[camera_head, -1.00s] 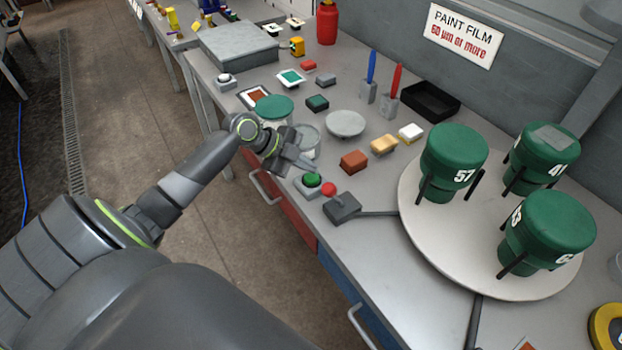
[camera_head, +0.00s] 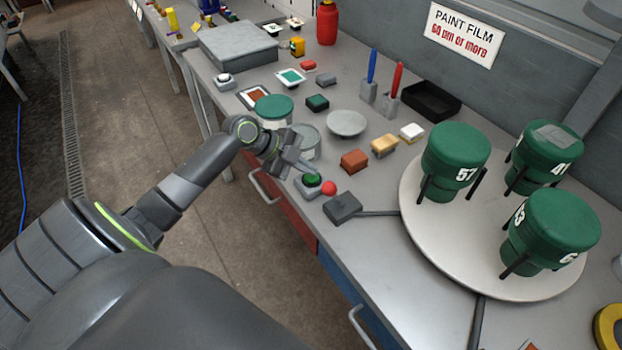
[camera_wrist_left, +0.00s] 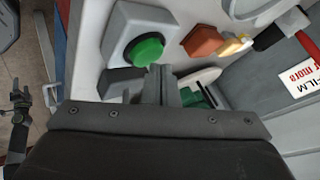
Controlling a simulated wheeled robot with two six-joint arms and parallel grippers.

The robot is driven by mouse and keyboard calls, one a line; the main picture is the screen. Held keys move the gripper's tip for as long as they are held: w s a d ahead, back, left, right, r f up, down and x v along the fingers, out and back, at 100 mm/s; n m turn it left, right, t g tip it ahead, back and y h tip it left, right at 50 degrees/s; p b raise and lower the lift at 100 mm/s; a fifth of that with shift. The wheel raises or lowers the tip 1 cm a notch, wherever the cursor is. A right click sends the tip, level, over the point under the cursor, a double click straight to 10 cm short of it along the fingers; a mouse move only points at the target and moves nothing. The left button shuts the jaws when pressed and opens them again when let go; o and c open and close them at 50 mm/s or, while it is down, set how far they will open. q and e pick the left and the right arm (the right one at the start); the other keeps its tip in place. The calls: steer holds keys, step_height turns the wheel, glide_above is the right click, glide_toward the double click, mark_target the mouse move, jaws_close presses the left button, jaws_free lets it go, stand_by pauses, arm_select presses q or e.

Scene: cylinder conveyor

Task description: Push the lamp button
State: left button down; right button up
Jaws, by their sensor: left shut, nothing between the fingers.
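A green dome button on a grey box (camera_head: 309,190) sits near the front edge of the bench. Its green cap (camera_head: 312,180) shows just past my left fingertips. My left gripper (camera_head: 308,169) is shut and empty, with its tips right at the far left side of the green button. The left wrist view shows the green button (camera_wrist_left: 147,51) on its grey box (camera_wrist_left: 125,20), just beyond the shut fingers (camera_wrist_left: 161,82). I cannot tell whether the tips touch the cap.
A red knob (camera_head: 329,188) and a grey block with a lever (camera_head: 342,208) stand close beside the button. A brown-orange block (camera_head: 354,161) is behind it. A turntable (camera_head: 421,226) with green canisters stands right. A metal can (camera_head: 306,150) is close to my gripper.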

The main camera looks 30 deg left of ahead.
mark_target(307, 177)
arm_select(q)
steer(key=shift+f+b, duration=0.35)
steer(key=shift+f, duration=0.05)
stand_by(0.4)
steer(key=shift+r+p, duration=0.6)
steer(key=shift+r, duration=0.35)
step_height(307, 177, up, 6)
steer(key=p, duration=0.4)
steer(key=shift+f, duration=0.1)
